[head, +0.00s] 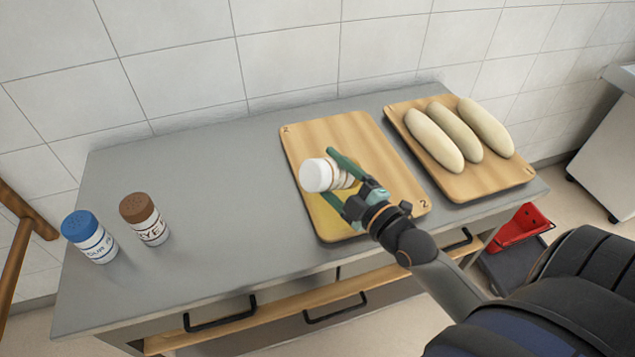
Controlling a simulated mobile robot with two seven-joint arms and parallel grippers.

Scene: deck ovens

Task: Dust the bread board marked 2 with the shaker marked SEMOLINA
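The wooden bread board marked 2 (310,140) lies on the grey counter, with a yellow patch (341,222) on its surface below my gripper. My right gripper (337,178) is above this board, its green fingers shut on a white-capped shaker (316,175). The shaker lies tipped over on its side in the grip, cap toward the left. Its label is hidden by the fingers and cannot be read. My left gripper is not in view.
A blue-capped shaker (96,246) and a brown-capped shaker (150,228), its label partly reading YE, stand at the counter's left. A second board (484,185) with three pale loaves (434,140) lies at the right. The counter between (220,200) is clear.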

